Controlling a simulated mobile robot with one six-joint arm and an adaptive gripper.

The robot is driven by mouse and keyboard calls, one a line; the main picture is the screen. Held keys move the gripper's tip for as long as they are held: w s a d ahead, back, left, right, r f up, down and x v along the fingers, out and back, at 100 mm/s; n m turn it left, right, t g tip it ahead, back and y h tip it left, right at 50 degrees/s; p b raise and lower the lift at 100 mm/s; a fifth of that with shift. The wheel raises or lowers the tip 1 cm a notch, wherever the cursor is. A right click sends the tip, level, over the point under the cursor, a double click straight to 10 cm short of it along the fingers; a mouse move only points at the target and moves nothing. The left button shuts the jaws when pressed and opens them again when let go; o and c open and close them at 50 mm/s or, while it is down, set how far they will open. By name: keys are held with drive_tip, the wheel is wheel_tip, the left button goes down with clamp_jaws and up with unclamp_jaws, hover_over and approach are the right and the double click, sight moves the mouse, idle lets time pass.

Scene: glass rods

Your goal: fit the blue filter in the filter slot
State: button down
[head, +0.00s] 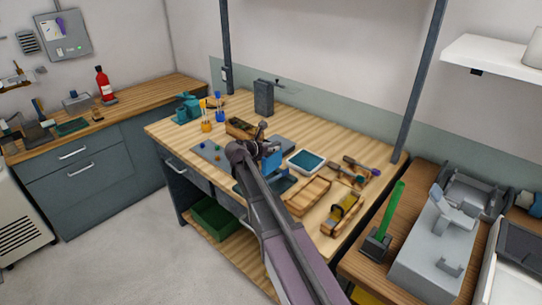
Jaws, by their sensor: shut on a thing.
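My arm reaches over the wooden workbench (240,118), and my gripper (267,152) is above its middle, small and partly hidden by my own arm. A blue flat piece (274,162), which looks like the blue filter, shows right at the gripper. The gripper is shut on it, though the fingers themselves are hard to make out. The piece looks upright, above a dark blue tray (282,184). I cannot pick out the filter slot for sure; a grey box-like device (264,97) stands at the back of the bench.
A white-rimmed teal tray (306,161) and an empty wooden tray (308,195) lie right of the gripper. Metal posts (415,80) rise at the bench's back. Bare wood remains at back right.

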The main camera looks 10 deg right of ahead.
sight(273, 154)
drive_tip(key=shift+d+f+b, duration=0.2)
drive_tip(key=shift+f+b, duration=1.6)
drive_tip(key=shift+f, duration=0.15)
drive_tip(key=shift+c, duration=2.3)
unclamp_jaws()
drive_tip(key=shift+r, duration=0.3)
drive_tip(key=p+v, duration=0.4)
drive_tip(key=v, duration=0.8)
drive_tip(key=shift+p, duration=0.35)
drive_tip(key=shift+f, duration=0.1)
